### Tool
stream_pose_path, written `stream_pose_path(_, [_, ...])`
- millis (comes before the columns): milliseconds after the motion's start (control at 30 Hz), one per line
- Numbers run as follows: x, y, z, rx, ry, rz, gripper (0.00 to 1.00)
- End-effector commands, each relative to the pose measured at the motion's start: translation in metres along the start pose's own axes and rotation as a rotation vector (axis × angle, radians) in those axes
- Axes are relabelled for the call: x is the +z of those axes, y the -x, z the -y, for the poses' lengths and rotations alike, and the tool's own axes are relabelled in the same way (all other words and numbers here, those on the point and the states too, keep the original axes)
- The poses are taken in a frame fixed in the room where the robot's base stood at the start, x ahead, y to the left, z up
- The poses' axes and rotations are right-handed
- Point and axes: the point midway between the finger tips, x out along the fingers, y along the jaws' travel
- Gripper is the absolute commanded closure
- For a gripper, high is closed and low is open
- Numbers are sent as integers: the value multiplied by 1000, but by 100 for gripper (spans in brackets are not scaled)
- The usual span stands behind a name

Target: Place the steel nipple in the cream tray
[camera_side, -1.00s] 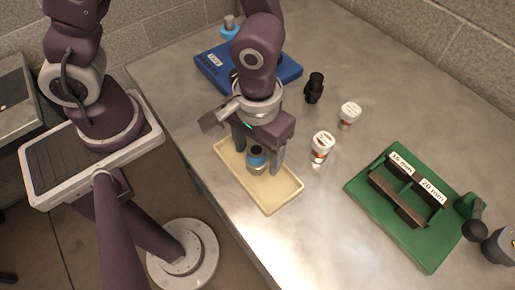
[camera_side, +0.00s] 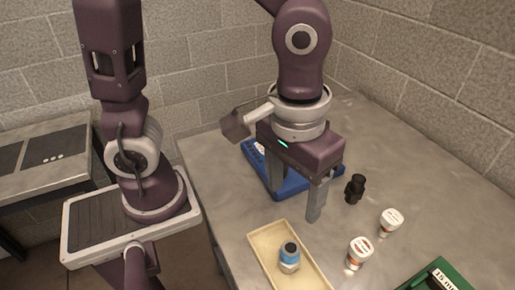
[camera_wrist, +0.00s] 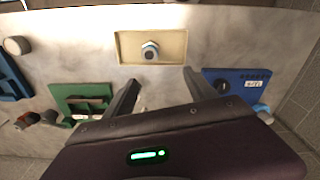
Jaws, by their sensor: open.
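The cream tray (camera_side: 262,258) lies on the metal table, and it shows at the top middle of the wrist view (camera_wrist: 124,48). The steel nipple (camera_side: 289,266), a short steel fitting with a blue band and dark top opening, stands upright inside the tray. It also shows in the wrist view (camera_wrist: 150,52) near the tray's middle. My gripper (camera_side: 295,205) is open and empty, raised above the table and behind the tray in the side view. Its fingers also show in the wrist view (camera_wrist: 160,80), apart from the nipple.
A blue holder (camera_side: 290,188) lies behind my gripper. A black fitting (camera_side: 355,189) and two white-capped jars (camera_side: 390,222) (camera_side: 360,253) stand right of the tray.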

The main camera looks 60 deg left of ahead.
Motion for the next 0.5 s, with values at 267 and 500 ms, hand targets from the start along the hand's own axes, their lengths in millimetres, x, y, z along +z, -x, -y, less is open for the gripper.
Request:
stream_pose_path(267, [5,68,113,48,-143,-325,35])
stream_pose_path(500, [21,75,138,48,-220,-430,35])
